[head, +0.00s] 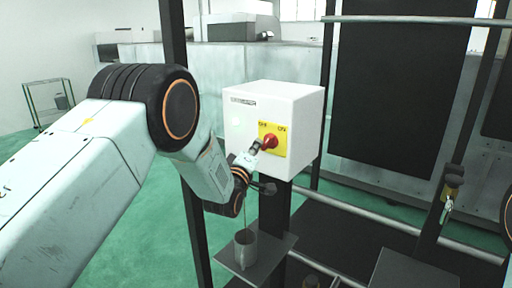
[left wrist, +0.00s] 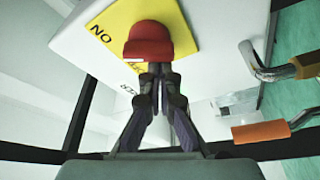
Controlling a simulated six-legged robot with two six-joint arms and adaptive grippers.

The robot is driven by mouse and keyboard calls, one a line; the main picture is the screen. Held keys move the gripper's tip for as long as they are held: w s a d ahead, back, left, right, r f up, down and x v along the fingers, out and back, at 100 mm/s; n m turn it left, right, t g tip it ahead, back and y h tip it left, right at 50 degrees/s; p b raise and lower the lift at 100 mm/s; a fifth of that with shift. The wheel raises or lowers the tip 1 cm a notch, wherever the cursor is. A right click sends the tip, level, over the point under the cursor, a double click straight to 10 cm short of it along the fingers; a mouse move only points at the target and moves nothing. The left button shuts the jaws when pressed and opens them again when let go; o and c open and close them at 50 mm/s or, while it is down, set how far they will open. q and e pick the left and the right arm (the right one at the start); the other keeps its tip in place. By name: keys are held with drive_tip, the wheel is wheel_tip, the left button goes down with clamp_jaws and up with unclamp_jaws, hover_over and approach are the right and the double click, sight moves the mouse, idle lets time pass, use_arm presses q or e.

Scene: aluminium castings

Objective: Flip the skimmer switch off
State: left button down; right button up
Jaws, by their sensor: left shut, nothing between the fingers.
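The plate is on the front of a white box (head: 240,120). My left gripper (head: 257,146) is shut and empty, its tips at the left side of the knob. In the left wrist view the closed fingertips (left wrist: 160,70) are just below the red knob (left wrist: 148,42) and cover part of the plate (left wrist: 112,28). I cannot tell whether they touch it, or which way the knob is turned. My right gripper is not in view.
A metal cup (head: 245,250) with a thin rod stands on a small shelf (head: 275,255) below the box. Dark posts (head: 172,50) and horizontal rails (head: 350,208) frame the area. An orange handle (left wrist: 260,130) is at right in the left wrist view.

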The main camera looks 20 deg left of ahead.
use_arm(q)
drive_tip(key=shift+w+a+f+n, duration=0.1)
drive_tip(key=shift+a+f+n, duration=0.15)
drive_tip(key=shift+n, duration=0.25)
drive_tip(key=shift+d+r+n, duration=0.1)
drive_tip(key=shift+d+n, duration=0.15)
drive_tip(key=shift+n, duration=0.05)
drive_tip(key=n+g, duration=0.1)
drive_tip(key=n, duration=0.1)
drive_tip(key=n+g+p, duration=0.1)
drive_tip(key=n, duration=0.2)
drive_tip(key=d+f+n+g+p, duration=0.1)
drive_tip(key=n, duration=0.2)
drive_tip(key=shift+s+f, duration=0.1)
drive_tip(key=shift+s, duration=0.15)
drive_tip(key=shift+a, duration=0.1)
